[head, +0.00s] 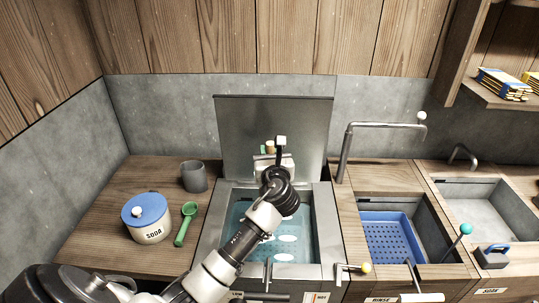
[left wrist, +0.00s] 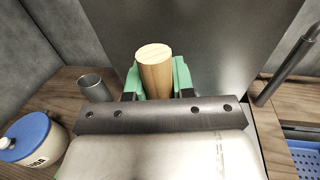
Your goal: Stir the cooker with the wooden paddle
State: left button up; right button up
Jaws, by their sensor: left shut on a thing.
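The cooker (head: 207,235) is a steel basin with teal liquid (head: 240,212) and several pale ovals showing in it. Its lid (head: 235,130) stands open behind. My left gripper (head: 267,152) is over the back of the cooker, in front of the lid. Its green fingers are shut on the wooden paddle (left wrist: 156,72), whose round handle end sticks up between them in the left wrist view. The paddle's lower part is hidden behind my gripper and arm, so I cannot tell how deep it reaches. My right gripper is out of view.
Left on the wooden counter are a soda jar (head: 148,220) with blue lid, a green scoop (head: 186,224) and a grey mug (head: 194,176). To the right are a tap (head: 345,150), a rinse sink with a blue basket (head: 390,236), and another sink (head: 490,204).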

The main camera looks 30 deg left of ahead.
pick_arm(q)
notch_tip(320, 180, down, 11)
jog(key=b, duration=0.5)
jog(key=shift+b, duration=0.3)
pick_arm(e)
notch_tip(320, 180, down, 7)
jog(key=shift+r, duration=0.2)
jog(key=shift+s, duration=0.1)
